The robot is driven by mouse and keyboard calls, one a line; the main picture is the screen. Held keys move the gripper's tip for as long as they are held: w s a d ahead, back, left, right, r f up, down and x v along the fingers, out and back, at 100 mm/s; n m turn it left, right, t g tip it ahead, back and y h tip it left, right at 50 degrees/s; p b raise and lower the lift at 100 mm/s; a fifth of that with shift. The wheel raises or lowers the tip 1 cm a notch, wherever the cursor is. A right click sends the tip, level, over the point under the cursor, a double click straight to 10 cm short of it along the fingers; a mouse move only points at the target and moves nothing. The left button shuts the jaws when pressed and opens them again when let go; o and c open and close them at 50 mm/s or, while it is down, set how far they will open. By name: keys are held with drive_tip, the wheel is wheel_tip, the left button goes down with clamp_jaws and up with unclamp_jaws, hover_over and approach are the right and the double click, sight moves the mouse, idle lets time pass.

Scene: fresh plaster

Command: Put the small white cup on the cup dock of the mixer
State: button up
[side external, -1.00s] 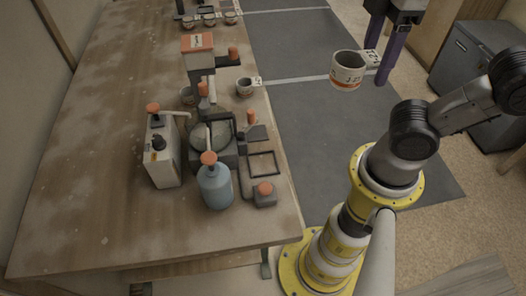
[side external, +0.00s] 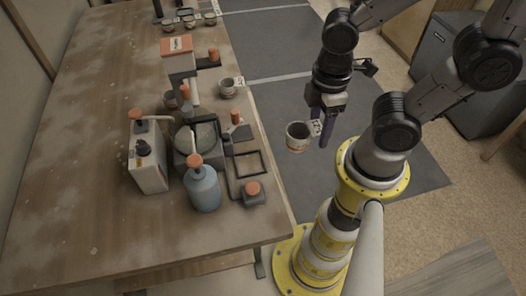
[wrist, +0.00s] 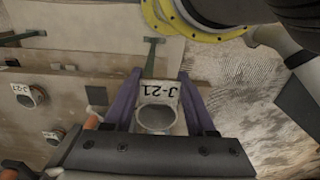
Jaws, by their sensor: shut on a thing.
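My gripper (side external: 325,122) has purple fingers and is shut on a white cup (side external: 297,137) with an orange band, held by its flat tag in the air right of the table. In the wrist view the cup (wrist: 157,118) sits between the fingers, its tag (wrist: 158,92) reading J-21, and its opening shows. A machine with an orange-topped box (side external: 177,45) stands on the table, left of my gripper and apart from it; it looks like the mixer. I cannot make out which part is the cup dock.
A similar tagged cup (side external: 227,90) stands near the right edge of the table (side external: 75,210). A blue bottle (side external: 203,190), a pale canister (side external: 148,165) and a dark frame (side external: 250,165) crowd the front right. The table's left side is clear.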

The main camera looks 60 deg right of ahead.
sight(289, 131)
drive_tip(key=w+f, duration=0.1)
drive_tip(key=w, duration=0.1)
drive_tip(key=w+a+f, duration=0.1)
drive_tip(key=w, duration=0.1)
drive_tip(key=w+f, duration=0.1)
drive_tip(key=w, duration=0.1)
drive_tip(key=shift+w+a, duration=0.1)
drive_tip(key=shift+a, duration=0.25)
drive_tip(key=w+f, duration=0.2)
drive_tip(key=w+a+f, duration=0.1)
drive_tip(key=w+f, duration=0.1)
drive_tip(key=f, duration=0.1)
drive_tip(key=shift+w+a+f, duration=0.1)
drive_tip(key=shift+w+f, duration=0.1)
drive_tip(key=shift+f, duration=0.75)
drive_tip(key=shift+w+a+f, duration=0.1)
drive_tip(key=shift+w+f, duration=0.1)
drive_tip(key=shift+f, duration=0.75)
drive_tip(key=shift+f, duration=0.2)
drive_tip(key=o, duration=1.3)
drive_tip(key=shift+o, duration=0.2)
drive_tip(key=shift+r, duration=0.15)
